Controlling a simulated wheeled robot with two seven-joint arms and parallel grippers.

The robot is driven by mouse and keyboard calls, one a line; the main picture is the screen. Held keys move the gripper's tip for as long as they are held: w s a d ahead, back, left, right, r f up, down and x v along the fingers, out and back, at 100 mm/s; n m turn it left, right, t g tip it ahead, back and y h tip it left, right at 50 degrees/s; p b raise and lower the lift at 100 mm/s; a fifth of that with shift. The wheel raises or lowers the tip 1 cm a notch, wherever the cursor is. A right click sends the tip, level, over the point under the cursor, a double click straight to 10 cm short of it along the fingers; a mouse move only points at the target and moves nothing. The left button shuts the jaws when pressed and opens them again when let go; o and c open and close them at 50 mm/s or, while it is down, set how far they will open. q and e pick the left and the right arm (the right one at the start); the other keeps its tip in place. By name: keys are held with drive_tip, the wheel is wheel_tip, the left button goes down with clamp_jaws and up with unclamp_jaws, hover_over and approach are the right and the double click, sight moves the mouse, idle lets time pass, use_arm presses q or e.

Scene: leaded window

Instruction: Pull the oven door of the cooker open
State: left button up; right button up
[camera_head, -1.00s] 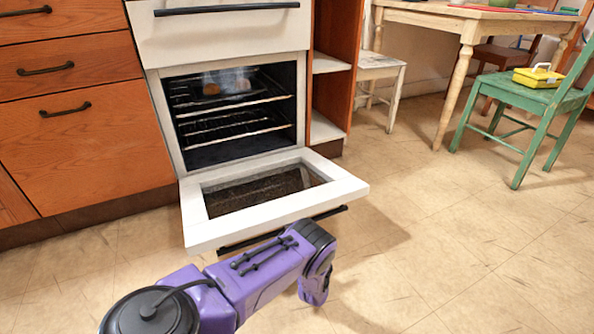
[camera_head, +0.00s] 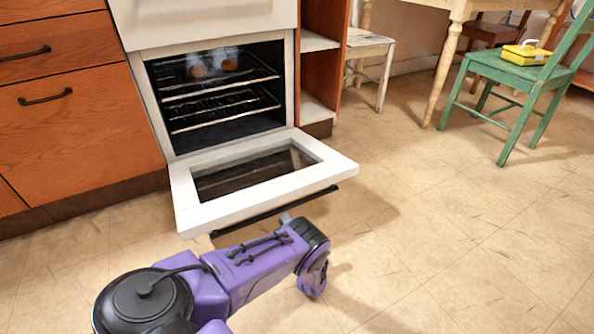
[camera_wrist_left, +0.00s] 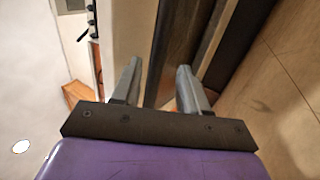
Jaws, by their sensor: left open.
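The oven door (camera_head: 185,205) of the white cooker (camera_head: 205,22) is folded down, close to level, with its glass window facing up. Its dark bar handle (camera_head: 240,222) runs along the front edge. My left gripper (camera_head: 286,218) is at the handle's middle, mostly hidden by my purple arm; only a grey finger part shows. In the left wrist view the two grey fingers (camera_wrist_left: 160,66) are apart, with the pale door edge (camera_wrist_left: 130,30) and dark strips beyond them. I cannot tell whether they touch the handle. My right gripper is out of view.
The oven cavity (camera_head: 215,95) is open, with racks and round brown items inside. Wooden drawers (camera_head: 70,115) stand left, an open shelf unit (camera_head: 322,70) right. A green chair (camera_head: 520,75) holds a yellow box (camera_head: 527,54). The tiled floor (camera_head: 440,230) is clear at right.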

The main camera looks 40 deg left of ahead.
use_arm(q)
drive_tip(key=s+d+p, duration=0.2)
drive_tip(key=s+d, duration=0.2)
drive_tip(key=d, duration=0.7)
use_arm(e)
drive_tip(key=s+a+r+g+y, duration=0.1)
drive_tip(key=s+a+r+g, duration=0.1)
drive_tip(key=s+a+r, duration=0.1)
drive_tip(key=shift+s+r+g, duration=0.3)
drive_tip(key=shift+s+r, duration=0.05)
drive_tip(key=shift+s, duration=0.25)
use_arm(q)
drive_tip(key=shift+s, duration=0.1)
